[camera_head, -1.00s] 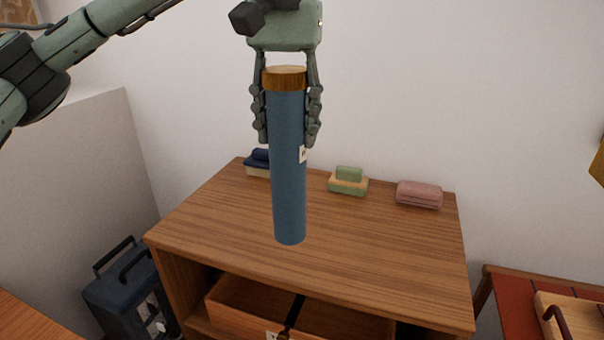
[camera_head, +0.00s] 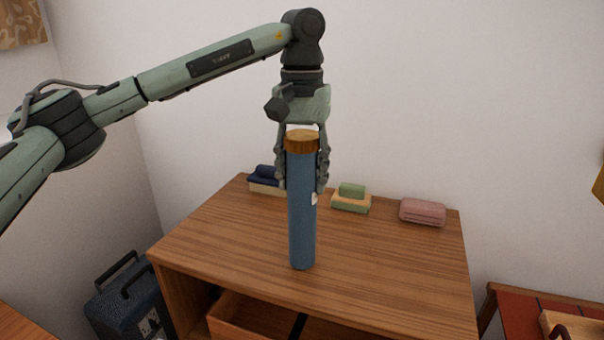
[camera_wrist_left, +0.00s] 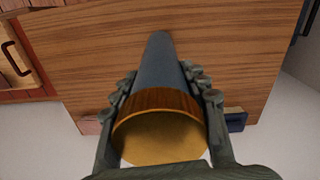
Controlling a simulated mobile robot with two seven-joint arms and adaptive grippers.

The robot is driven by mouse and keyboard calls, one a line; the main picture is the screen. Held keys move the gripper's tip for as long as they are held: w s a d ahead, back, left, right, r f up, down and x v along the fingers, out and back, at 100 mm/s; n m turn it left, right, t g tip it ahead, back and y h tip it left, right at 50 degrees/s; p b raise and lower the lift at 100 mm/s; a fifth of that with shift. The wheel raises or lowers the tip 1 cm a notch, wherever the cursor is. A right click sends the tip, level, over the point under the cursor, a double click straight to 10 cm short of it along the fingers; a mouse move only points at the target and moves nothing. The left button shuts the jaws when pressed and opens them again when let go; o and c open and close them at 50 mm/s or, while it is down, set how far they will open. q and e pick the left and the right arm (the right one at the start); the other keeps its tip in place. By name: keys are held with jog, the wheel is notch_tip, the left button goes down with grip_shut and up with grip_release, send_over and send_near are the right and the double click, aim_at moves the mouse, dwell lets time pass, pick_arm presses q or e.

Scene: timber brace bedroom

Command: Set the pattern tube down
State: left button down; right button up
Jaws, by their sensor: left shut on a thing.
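The pattern tube (camera_head: 302,228) is a tall blue cylinder with a brown cap and a small white label. It is upright in the head view, over the wooden top of the dresser (camera_head: 390,260). My left gripper (camera_head: 304,180) comes from above and is shut on the tube's upper part, one finger on each side. In the left wrist view the tube (camera_wrist_left: 160,62) runs away from the camera between the fingers, cap nearest. Whether its bottom end touches the top, I cannot tell. My right gripper is not in view.
Along the dresser's back are a dark blue and cream item (camera_head: 266,181), a green and tan item (camera_head: 351,198) and a pink item (camera_head: 422,212). An open drawer (camera_head: 245,318) juts out below. A dark blue case (camera_head: 128,300) stands left. The top around the tube is clear.

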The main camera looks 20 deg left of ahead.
pick_arm(q)
jog(key=shift+f, duration=0.15)
jog(key=c, duration=1.1)
grip_release()
jog(key=shift+o, duration=1.4)
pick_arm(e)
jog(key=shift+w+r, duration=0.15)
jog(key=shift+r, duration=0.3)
